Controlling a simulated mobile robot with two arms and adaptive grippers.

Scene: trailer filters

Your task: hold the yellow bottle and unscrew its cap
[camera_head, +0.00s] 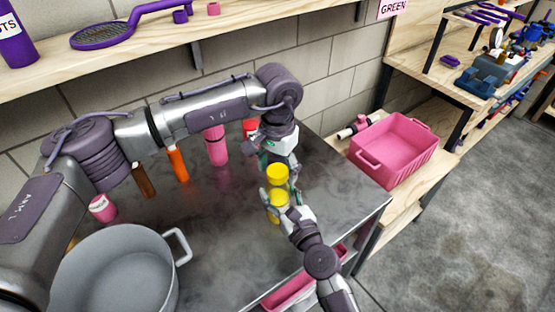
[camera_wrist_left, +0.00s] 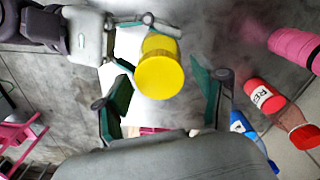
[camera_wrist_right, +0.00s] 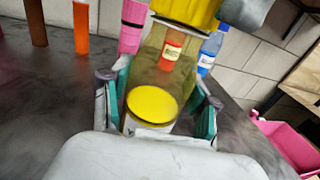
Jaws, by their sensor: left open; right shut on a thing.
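The yellow bottle (camera_wrist_right: 150,70) has a see-through yellowish body, a white label and a yellow disc-like surface inside. Its yellow cap (camera_head: 277,173) sits at the top and also shows in the left wrist view (camera_wrist_left: 160,75). My right gripper (camera_head: 278,207) is shut on the bottle's lower body, with a finger on each side in the right wrist view (camera_wrist_right: 158,112). My left gripper (camera_head: 277,160) points down just above the cap. Its fingers (camera_wrist_left: 165,90) are open, one on each side of the cap with gaps between. The threads are hidden.
Behind on the dark table stand a pink bottle (camera_head: 215,145), an orange bottle (camera_head: 178,165), a brown one (camera_head: 143,180) and a red one (camera_head: 250,127). A grey pot (camera_head: 118,270) is at the front left. A pink crate (camera_head: 393,150) stands on the right shelf.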

